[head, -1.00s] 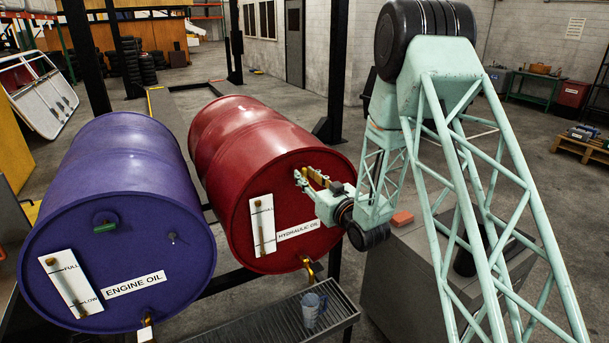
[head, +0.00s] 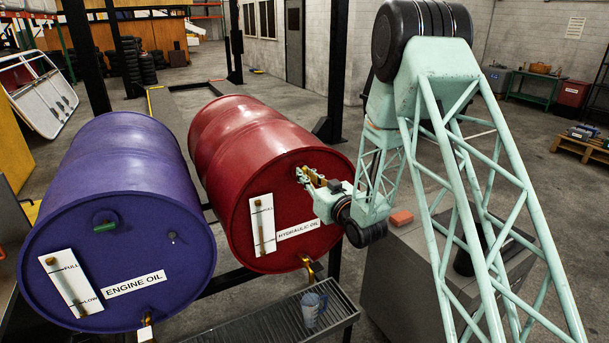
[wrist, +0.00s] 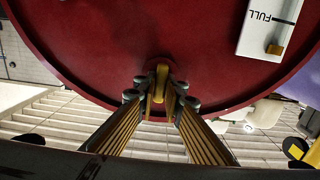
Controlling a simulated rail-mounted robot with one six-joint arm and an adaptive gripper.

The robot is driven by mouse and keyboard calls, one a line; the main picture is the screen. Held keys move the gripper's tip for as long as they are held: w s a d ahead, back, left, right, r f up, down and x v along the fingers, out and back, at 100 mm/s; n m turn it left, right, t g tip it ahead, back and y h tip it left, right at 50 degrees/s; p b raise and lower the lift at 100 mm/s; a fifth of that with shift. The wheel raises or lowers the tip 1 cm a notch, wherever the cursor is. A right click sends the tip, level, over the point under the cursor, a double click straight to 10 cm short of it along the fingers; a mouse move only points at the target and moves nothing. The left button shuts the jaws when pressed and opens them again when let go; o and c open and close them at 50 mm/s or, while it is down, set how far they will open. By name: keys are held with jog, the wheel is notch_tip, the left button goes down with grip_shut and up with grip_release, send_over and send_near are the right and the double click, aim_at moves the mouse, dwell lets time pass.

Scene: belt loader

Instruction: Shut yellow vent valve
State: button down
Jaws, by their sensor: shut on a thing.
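The yellow vent valve (wrist: 159,84) is on the end face of the red hydraulic oil drum (head: 245,135), near the top of that face. In the wrist view my gripper (wrist: 160,97) has one finger on each side of the yellow valve handle and is shut on it. The handle looks lengthwise between the fingertips. In the head view my gripper (head: 309,178) is at the upper right of the drum's face, and its fingers mostly hide the valve there.
A purple engine oil drum (head: 130,165) with a green handle (head: 105,227) lies to the left. Level gauges are on both drum faces. A jug (head: 312,308) stands on the grated tray (head: 250,327) below. A grey cabinet (head: 400,290) with an orange block (head: 401,218) stands to the right.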

jog(key=shift+m+b, duration=0.4)
jog(key=shift+b, duration=0.1)
jog(key=m+b, duration=0.3)
jog(key=shift+w+d+f+m, duration=0.1)
jog(key=shift+m, duration=0.2)
jog(key=m+b, duration=0.3)
jog(key=m, duration=0.2)
jog(key=m+b, duration=0.1)
jog(key=m, duration=0.3)
jog(key=shift+d+b, duration=0.1)
jog(key=shift+b, duration=0.3)
jog(key=shift+w+f+m, duration=0.1)
jog(key=shift+m, duration=2.1)
jog(key=c, duration=2.7)
grip_release()
jog(key=shift+f, duration=0.1)
